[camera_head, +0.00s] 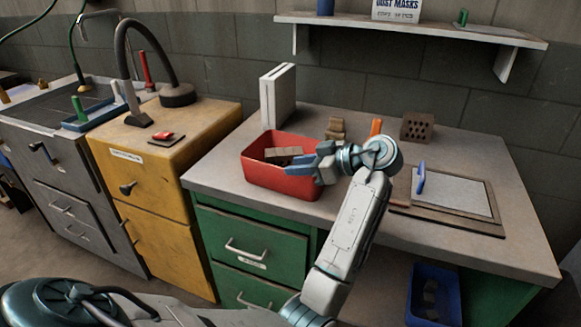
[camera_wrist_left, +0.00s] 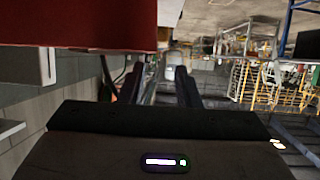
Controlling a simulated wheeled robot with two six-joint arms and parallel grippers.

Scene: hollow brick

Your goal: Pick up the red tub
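The red tub (camera_head: 283,180) stands on the grey top of the green-drawered bench, near its left end. It is open at the top and holds some brownish blocks (camera_head: 283,155). My left gripper (camera_head: 318,168) is at the tub's right end, by the rim, and hides part of that end. In the left wrist view the tub's red wall (camera_wrist_left: 75,25) fills the upper left. The two dark fingers (camera_wrist_left: 160,88) stand apart there, with only background between them. I cannot tell whether a finger touches the tub. My right gripper is not in view.
A white box file (camera_head: 278,95) stands behind the tub. A holed brick (camera_head: 417,127), an orange object (camera_head: 376,127) and a board with a blue-handled tool (camera_head: 421,178) lie to the right. A yellow cabinet (camera_head: 150,150) is at left; a shelf (camera_head: 410,28) hangs above.

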